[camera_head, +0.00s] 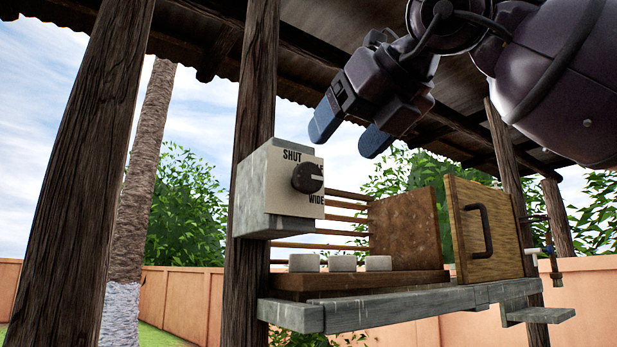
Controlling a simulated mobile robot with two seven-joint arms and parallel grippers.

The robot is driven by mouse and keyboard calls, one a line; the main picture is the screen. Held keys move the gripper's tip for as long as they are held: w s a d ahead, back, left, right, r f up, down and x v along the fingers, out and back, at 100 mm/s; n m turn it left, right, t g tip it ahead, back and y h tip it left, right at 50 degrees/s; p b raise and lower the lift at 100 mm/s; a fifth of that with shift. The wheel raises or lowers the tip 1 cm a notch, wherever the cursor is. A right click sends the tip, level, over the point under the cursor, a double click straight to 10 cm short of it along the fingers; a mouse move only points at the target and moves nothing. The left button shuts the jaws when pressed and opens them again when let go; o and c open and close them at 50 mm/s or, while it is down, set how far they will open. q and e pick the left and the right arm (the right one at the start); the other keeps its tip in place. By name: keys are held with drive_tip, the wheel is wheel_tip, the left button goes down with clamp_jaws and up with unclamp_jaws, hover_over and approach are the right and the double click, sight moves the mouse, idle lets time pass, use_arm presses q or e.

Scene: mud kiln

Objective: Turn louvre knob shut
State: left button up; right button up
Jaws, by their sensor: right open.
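The louvre knob (307,178) is a dark round knob on the pale face plate of a grey box (258,190) fixed to a wooden post. The plate reads SHUT at the top and WIDE at the lower right; a label between them is partly hidden by the knob. A light mark on the knob points to the right. My right gripper (350,132) is above and to the right of the knob, apart from it. Its two blue-tipped fingers are spread, with nothing between them. My left gripper is not in view.
Thin louvre slats (345,219) run right of the box. Several white blocks (342,263) stand on a wooden ledge above a grey shelf (400,307). A wooden door (484,229) with a dark handle stands at the right. A thick post (80,180) rises at the left.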

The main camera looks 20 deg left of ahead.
sight(312, 177)
drive_tip(key=p+x, duration=0.1)
drive_tip(key=x, duration=0.8)
drive_tip(key=shift+w+a+f+p, duration=0.1)
drive_tip(key=shift+a+f+p, duration=0.1)
drive_tip(key=shift+p, duration=0.2)
drive_tip(key=c, duration=0.9)
